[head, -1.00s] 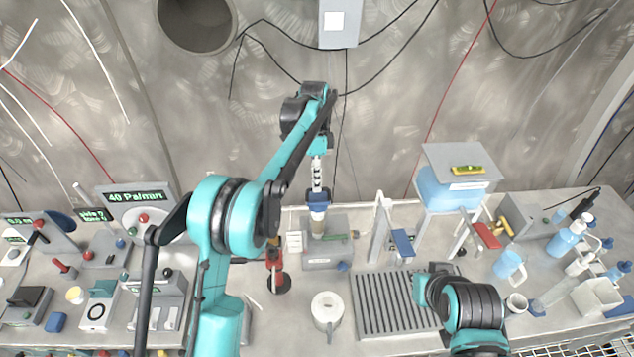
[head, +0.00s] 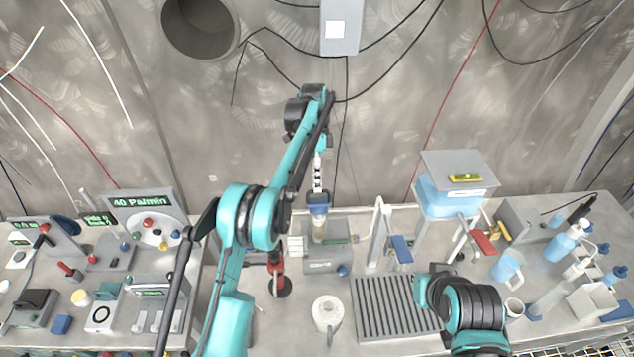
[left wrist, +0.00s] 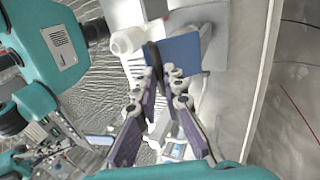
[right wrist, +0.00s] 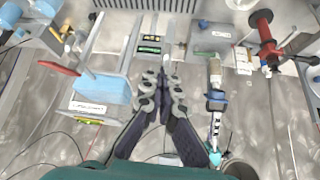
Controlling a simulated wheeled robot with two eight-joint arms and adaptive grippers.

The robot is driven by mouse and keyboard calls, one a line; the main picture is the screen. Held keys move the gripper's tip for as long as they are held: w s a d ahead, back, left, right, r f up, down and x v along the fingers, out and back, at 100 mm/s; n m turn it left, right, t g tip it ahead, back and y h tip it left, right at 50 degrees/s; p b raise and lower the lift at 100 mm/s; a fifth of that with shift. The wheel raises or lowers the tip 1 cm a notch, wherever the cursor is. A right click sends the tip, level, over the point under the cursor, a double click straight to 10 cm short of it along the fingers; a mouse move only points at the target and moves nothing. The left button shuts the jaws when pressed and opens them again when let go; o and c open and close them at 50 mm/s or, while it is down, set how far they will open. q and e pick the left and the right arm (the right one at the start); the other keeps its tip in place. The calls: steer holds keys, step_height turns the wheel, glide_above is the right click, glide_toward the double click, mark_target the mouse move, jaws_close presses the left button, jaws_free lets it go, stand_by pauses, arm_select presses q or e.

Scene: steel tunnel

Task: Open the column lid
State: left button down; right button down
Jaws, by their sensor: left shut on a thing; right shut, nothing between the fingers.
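The column (head: 319,232) is a short beige tube standing upright on a grey stand (head: 326,260) at the back centre of the bench. A blue lid (head: 319,209) sits at its top. It also shows in the right wrist view (right wrist: 215,98). My left gripper (head: 318,196) reaches down from above and is shut on the lid. In the left wrist view its fingertips (left wrist: 164,74) meet beside a blue flat part. I cannot tell whether the lid is clear of the tube. My right gripper (right wrist: 162,80) is shut and empty, well to the side of the column.
A ridged grey tray (head: 395,307) and a white mug (head: 326,312) stand in front. A white post with a blue paddle (head: 402,249) is right of the column, near a blue tank (head: 450,197). A red-handled tool (head: 277,270) stands close on the left.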

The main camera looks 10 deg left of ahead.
mark_target(406, 261)
steer(key=w+n, duration=0.2)
steer(key=n, duration=0.1)
steer(key=w+a+n+t, duration=0.1)
steer(key=w+n, duration=0.1)
steer(key=n, duration=0.2)
steer(key=w+f+n+h, duration=0.1)
steer(key=w+n, duration=0.1)
steer(key=n, duration=0.2)
steer(key=shift+w+a, duration=0.2)
steer(key=shift+w, duration=0.15)
steer(key=w+a+f+n+t+y, duration=0.2)
steer(key=w+a+n, duration=0.1)
steer(key=a+n, duration=0.85)
steer(key=w+a+f+n+t+y, duration=0.1)
steer(key=w+a+f+n+t, duration=0.15)
steer(key=a+n, duration=0.9)
steer(key=w+f+n, duration=0.1)
steer(key=w+n, duration=0.3)
steer(key=w, duration=0.9)
steer(key=shift+d+f, duration=0.3)
steer(key=shift+d, duration=0.15)
steer(key=shift+w, duration=0.15)
